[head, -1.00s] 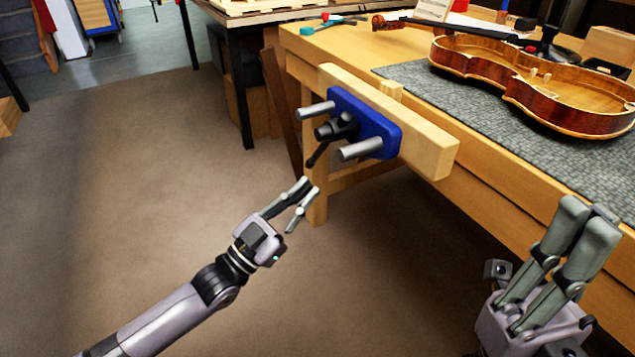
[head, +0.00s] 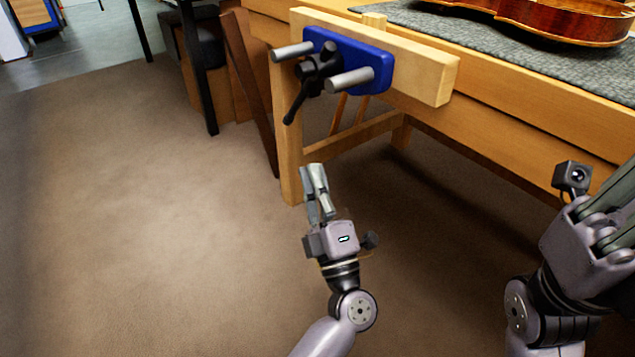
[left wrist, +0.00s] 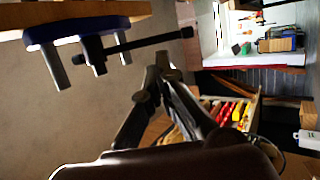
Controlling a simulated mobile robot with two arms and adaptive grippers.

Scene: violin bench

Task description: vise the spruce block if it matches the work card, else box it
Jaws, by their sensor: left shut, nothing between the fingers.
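The vise (head: 345,60) has a blue plate, two steel rods and a black handle, with a pale wooden jaw (head: 425,72) behind the plate. A small pale wood block (head: 374,20) sticks up between this jaw and the bench; it looks like the spruce block, but most of it is hidden. My left gripper (head: 315,168) is shut and empty, below the vise and apart from it. In the left wrist view the vise handle (left wrist: 150,45) is beside its fingertips. My right gripper (head: 615,195) is at the right edge, its fingertips cut off. No work card or box is identifiable now.
The workbench (head: 530,95) carries a grey mat (head: 480,45) and a violin body (head: 570,22). A bench leg (head: 290,165) stands just left of my left gripper. The brown floor (head: 150,200) is clear at left.

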